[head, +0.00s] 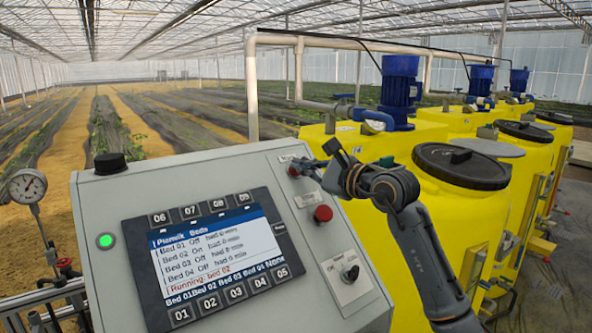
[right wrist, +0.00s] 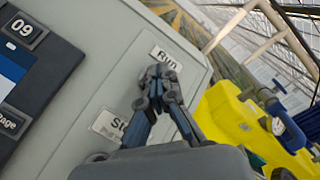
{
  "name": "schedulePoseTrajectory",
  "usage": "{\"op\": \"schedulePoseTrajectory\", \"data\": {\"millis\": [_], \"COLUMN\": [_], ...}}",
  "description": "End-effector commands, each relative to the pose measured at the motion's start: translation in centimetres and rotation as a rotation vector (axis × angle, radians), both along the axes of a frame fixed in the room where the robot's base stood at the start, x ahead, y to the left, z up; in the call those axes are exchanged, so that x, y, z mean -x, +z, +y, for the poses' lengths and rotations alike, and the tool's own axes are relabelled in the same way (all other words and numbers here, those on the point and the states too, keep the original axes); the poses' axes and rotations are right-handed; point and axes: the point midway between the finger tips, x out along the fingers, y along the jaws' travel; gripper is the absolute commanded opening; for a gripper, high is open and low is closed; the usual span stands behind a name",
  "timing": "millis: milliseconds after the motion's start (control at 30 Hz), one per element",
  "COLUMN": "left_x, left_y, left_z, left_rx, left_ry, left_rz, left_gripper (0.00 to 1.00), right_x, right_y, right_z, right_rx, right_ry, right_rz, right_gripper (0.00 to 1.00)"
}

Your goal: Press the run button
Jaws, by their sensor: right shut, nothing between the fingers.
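The grey control panel (head: 215,170) stands in front of me. A label reading "Run" (right wrist: 166,58) is on its face in the right wrist view. My right gripper (head: 298,169) is shut and empty, its fingertips at the panel's upper right, just below a small label (head: 288,157). In the right wrist view the closed fingertips (right wrist: 158,78) lie just below the "Run" label and cover the spot where its button sits. I cannot tell whether they touch it. My left gripper is not in view.
Yellow tanks (head: 470,215) stand close on the right.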

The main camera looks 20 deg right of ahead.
Motion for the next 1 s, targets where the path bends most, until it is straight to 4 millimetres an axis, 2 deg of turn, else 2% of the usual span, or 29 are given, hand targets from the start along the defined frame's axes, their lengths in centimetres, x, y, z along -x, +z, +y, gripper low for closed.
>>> {"op": "schedulePoseTrajectory", "data": {"millis": [300,667,1000], "left_x": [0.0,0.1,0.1], "left_y": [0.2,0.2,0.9], "left_z": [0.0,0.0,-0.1], "left_rx": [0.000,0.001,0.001], "left_ry": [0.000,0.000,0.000], "left_rz": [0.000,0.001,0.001], "left_gripper": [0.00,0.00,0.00], "right_x": [0.9,1.0,2.7], "right_y": [1.0,1.2,3.4], "right_z": [-0.4,-0.4,-1.1], "right_rx": [0.001,0.001,0.002], "right_ry": [-0.001,0.000,-0.001], "right_rz": [0.000,0.000,-0.001], "right_gripper": [0.00,0.00,0.00]}}
